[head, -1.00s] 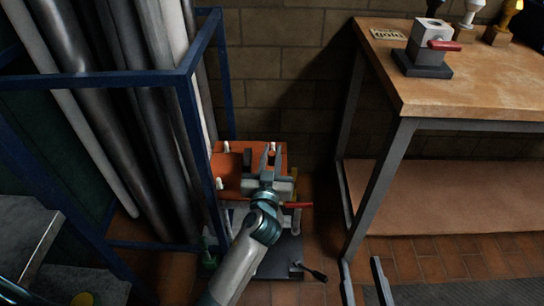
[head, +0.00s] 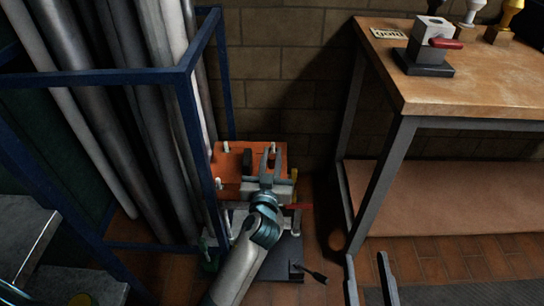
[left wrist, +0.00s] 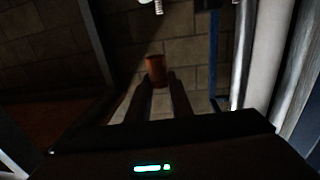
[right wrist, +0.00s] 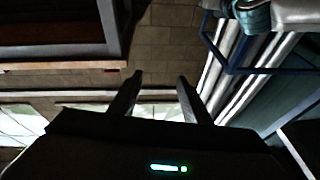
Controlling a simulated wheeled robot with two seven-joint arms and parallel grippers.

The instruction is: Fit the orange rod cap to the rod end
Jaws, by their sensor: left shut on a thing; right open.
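The orange cap (left wrist: 155,70) shows as a small cup between the fingertips of my left gripper (left wrist: 157,78) in the left wrist view. In the head view my left gripper (head: 270,158) is shut over an orange-topped stand; the cap is hard to tell from the orange behind it. A pale ridged part (left wrist: 158,6) is cut off at the top of the left wrist view, apart from the cap; I cannot tell if it is the rod end. My right gripper (head: 366,258) is open and empty, also in the right wrist view (right wrist: 160,77).
The stand's orange top (head: 229,163) carries white pegs and a dark cylinder (head: 247,157). A blue rack (head: 190,110) of long pipes stands close on the left. A workbench (head: 460,95) with a clamp block (head: 428,45) is at right.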

